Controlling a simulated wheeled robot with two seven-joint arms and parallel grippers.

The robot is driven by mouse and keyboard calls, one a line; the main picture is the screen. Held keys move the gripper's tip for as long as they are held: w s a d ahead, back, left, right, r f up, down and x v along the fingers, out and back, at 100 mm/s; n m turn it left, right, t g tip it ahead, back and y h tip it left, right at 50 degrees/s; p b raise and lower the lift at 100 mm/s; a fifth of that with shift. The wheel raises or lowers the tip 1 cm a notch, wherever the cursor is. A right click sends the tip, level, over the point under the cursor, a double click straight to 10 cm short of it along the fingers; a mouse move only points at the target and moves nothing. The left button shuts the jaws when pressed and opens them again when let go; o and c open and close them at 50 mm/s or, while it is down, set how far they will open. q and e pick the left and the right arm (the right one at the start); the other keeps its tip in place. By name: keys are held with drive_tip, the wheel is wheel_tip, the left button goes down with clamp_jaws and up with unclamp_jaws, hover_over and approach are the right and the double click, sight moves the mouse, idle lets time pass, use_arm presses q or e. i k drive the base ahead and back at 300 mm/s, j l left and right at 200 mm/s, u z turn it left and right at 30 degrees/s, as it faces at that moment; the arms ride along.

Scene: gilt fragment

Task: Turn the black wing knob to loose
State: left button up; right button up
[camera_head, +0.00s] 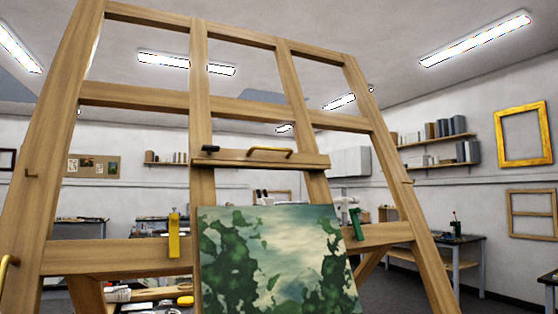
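A small black knob (211,149), which looks like the wing knob, sits at the left end of a wooden crossbar (235,161) on a large wooden easel. It is small in view, and I cannot tell its exact turn position. A brass-coloured handle (270,151) is fixed on the same crossbar, to the right of the knob. A green and cream painting (280,255) stands below the crossbar. Neither of my grippers shows in the head view.
The easel frame (120,255) fills the foreground. A yellow clip (174,236) and a green clip (357,222) are on its lower rail. Behind are a workbench (440,248), shelves (435,139) and a gold frame (523,134). The space before the knob looks clear.

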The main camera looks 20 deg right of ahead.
sight(208, 148)
drive_tip(key=z, duration=0.7)
drive_tip(key=k+j+z, duration=0.15)
drive_tip(key=k+z, duration=0.15)
drive_tip(key=z, duration=0.2)
drive_tip(key=k+z, duration=0.45)
drive_tip(key=i+j, duration=0.05)
drive_tip(key=i, duration=0.05)
